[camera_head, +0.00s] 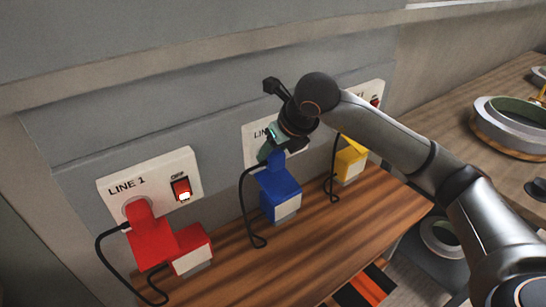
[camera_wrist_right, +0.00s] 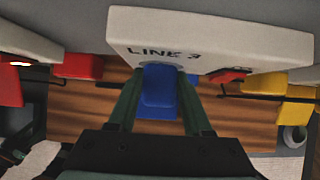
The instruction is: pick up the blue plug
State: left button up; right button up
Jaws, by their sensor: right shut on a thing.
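The blue plug (camera_head: 276,160) is in front of the middle white socket panel, above a blue box with a pale label (camera_head: 280,192) on the wooden shelf. In the right wrist view the blue plug (camera_wrist_right: 159,86) lies between the two green fingers, close under the panel. My right gripper (camera_head: 270,148) comes from above and is shut on the plug; its fingers and wrist partly cover the plug and panel. I cannot tell whether the plug is still in its socket. My left gripper is not in view.
A red plug (camera_head: 140,213) is in the LINE 1 panel (camera_head: 115,205) at left, with a lit switch (camera_head: 181,188). A yellow block (camera_head: 349,160) stands at right. Black cables hang near the blocks. The wooden shelf (camera_head: 320,225) is bare in front; round moulds (camera_head: 515,122) lie at far right.

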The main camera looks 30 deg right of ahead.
grip_shut()
